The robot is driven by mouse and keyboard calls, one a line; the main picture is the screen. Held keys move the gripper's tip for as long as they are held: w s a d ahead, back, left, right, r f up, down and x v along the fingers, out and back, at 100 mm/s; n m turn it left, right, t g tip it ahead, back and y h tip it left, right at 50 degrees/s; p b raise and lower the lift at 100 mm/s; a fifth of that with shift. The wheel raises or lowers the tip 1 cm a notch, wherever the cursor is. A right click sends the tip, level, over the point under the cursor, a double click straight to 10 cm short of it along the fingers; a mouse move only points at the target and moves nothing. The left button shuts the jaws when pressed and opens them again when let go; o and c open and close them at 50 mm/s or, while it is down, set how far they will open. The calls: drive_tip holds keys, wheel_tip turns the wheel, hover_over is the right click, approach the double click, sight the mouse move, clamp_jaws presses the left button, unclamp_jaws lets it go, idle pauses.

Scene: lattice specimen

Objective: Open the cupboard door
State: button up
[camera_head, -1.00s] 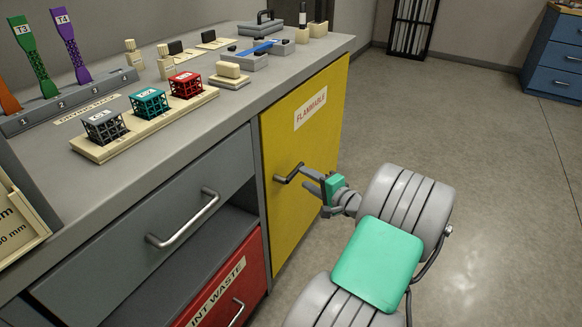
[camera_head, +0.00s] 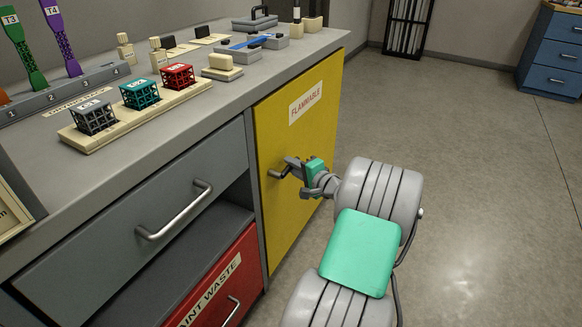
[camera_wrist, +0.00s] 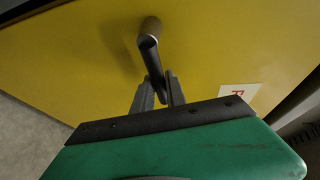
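The cupboard door (camera_head: 300,150) is yellow with a FLAMMABLE label and looks closed, its face in line with the cabinet front. Its metal bar handle (camera_head: 277,174) is on the left part of the door. My gripper (camera_head: 291,167) is at this handle. In the wrist view the handle (camera_wrist: 150,58) runs down between the two fingers of my gripper (camera_wrist: 160,88). The fingers are close together, one on each side of the bar, and look shut on it. Their exact contact is partly hidden.
Left of the door are a grey drawer (camera_head: 130,215), an open shelf gap and a red waste front (camera_head: 215,285). The countertop (camera_head: 185,135) above holds lattice cubes and tools. The floor (camera_head: 475,200) right of the door is clear; a blue drawer unit (camera_head: 552,60) stands far right.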

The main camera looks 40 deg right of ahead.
clamp_jaws()
idle(0.8)
